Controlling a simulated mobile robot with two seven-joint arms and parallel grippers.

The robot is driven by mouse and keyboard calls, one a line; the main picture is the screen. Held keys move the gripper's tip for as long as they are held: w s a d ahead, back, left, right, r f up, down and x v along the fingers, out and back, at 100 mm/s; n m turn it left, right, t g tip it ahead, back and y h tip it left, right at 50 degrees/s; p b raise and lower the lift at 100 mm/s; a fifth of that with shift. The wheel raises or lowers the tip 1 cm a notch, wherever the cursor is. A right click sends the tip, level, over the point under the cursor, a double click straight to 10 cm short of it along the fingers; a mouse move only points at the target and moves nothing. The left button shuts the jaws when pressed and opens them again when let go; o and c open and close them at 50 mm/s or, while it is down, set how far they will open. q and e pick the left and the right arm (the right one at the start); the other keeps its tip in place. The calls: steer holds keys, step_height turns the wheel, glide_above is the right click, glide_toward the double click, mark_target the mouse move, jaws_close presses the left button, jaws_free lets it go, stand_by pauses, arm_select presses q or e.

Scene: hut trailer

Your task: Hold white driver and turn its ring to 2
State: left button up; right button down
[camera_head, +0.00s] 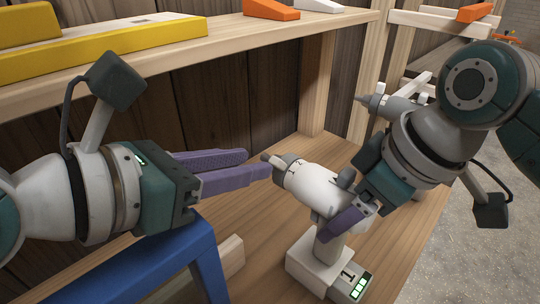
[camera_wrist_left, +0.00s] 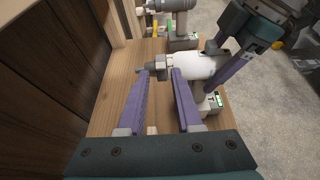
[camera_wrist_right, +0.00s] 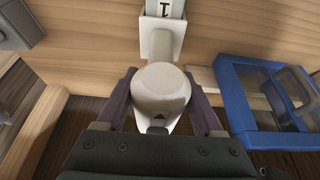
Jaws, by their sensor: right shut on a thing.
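The white driver (camera_head: 318,190) stands upright on its battery base, marked 1, on the wooden bench, its nose pointing left. Its ring (camera_head: 291,172) behind the nose shows the numerals 1 and 2; I cannot tell which is set. My right gripper (camera_head: 345,205) is shut on the driver's body; the right wrist view shows a finger on each side of the driver (camera_wrist_right: 160,92). My left gripper (camera_head: 258,166) is open and empty, its fingertips close to the nose. In the left wrist view the nose and ring (camera_wrist_left: 162,68) lie just beyond the parted fingertips.
A second, grey-white driver (camera_head: 392,105) stands farther back. A blue frame (camera_head: 150,265) is under my left arm. A wooden shelf (camera_head: 200,52) with yellow and orange items hangs above. A wooden block (camera_head: 232,254) lies beside the driver's base.

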mark_target(276, 158)
arm_select(q)
steer(key=shift+x, duration=2.7)
steer(key=shift+s, duration=0.1)
jaws_close()
